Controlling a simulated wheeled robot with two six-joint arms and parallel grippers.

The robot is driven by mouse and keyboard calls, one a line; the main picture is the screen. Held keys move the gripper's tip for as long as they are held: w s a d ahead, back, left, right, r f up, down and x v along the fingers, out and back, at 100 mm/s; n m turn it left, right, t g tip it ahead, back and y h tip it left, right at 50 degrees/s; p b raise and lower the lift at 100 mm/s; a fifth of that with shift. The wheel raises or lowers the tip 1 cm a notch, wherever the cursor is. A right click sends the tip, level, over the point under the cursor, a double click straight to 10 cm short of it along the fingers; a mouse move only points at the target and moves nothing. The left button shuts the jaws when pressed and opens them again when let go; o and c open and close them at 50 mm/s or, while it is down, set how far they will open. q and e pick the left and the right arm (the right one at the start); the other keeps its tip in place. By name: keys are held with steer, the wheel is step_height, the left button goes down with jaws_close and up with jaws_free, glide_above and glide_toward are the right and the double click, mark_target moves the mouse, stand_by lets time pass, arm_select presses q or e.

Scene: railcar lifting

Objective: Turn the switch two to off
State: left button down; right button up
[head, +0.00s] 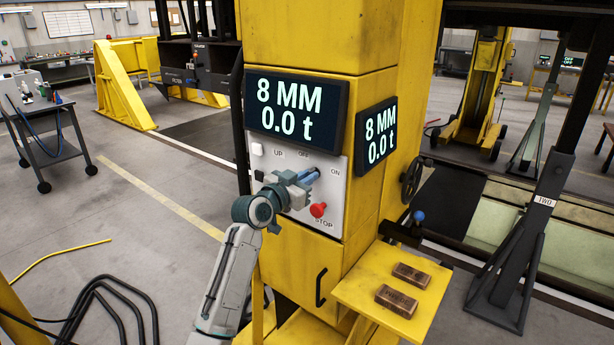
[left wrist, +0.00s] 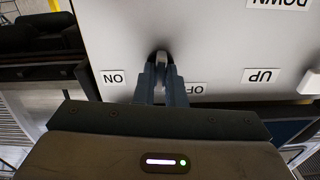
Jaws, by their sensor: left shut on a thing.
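The switch panel (head: 330,205) is a light grey plate on the yellow column, with UP, OFF and ON labels. It also fills the top of the left wrist view (left wrist: 215,45), upside down. My left gripper (head: 309,176) reaches the panel from the lower left. In the left wrist view its fingers (left wrist: 161,78) are closed around a small dark switch knob (left wrist: 162,57). The knob sits between the ON and OFF labels there; its exact pointing is hard to tell. In the head view the gripper mostly hides the knob. My right gripper is not in view.
A red STOP button (head: 318,210) sits just below right of the gripper. Two displays, front (head: 296,108) and side (head: 376,137), read 8 MM and 0.0 t. A yellow shelf (head: 368,285) with two brown blocks juts out lower right. A stand labelled TWO (head: 541,205) is at right.

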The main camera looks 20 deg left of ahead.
arm_select(q)
steer(key=shift+n, duration=0.5)
steer(key=c, duration=1.5)
jaws_free()
steer(key=shift+s, duration=0.1)
steer(key=b+v, duration=0.3)
steer(key=v, duration=0.7)
steer(key=shift+s, duration=0.35)
